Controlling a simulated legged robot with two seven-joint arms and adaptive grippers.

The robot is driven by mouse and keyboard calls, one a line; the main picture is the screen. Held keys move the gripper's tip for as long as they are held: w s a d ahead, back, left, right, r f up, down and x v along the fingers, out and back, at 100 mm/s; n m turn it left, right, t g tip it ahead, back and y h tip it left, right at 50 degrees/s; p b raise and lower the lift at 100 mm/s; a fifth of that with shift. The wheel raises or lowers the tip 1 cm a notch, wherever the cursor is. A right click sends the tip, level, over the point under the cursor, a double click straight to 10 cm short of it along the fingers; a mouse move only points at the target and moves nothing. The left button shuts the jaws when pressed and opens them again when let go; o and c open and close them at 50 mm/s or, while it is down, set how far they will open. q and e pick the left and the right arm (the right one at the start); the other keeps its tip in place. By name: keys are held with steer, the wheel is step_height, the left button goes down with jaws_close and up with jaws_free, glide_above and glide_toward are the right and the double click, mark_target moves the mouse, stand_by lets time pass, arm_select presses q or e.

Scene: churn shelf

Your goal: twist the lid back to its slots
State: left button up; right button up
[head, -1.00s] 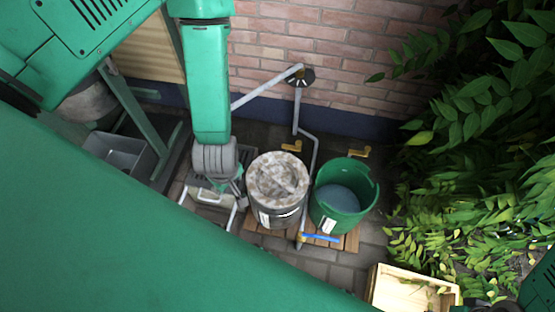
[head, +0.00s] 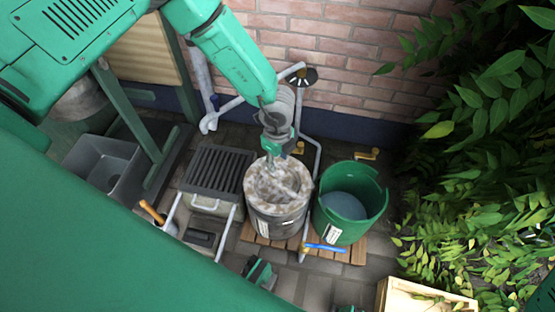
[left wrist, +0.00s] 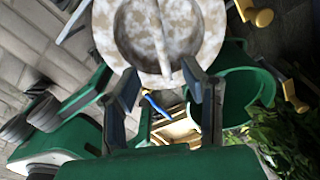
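The churn (head: 277,226) is a grey drum with a white label. It stands on wooden slats. Its round, mottled cream-and-brown lid (head: 290,195) lies on top and looks seated, though its slots cannot be made out. In the left wrist view the lid (left wrist: 130,35) has a recessed face and a raised bar (left wrist: 161,45) across it. My left gripper (head: 270,168) is over the far part of the lid, pointing down. In the left wrist view its two fingers (left wrist: 163,82) are spread to either side of the bar's near end, with nothing visibly gripped. My right gripper is not seen.
A green bucket (head: 348,203) stands close to the right of the churn, with a blue-handled tool (head: 326,248) in front. A slatted grate (head: 215,172) is at the left. The brick wall (head: 340,70) and a pipe are behind. Leaves fill the right side.

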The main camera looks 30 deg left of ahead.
mark_target(278, 182)
arm_select(q)
step_height(278, 182, down, 13)
steer(key=b, duration=0.5)
steer(key=shift+r, duration=0.1)
jaws_close()
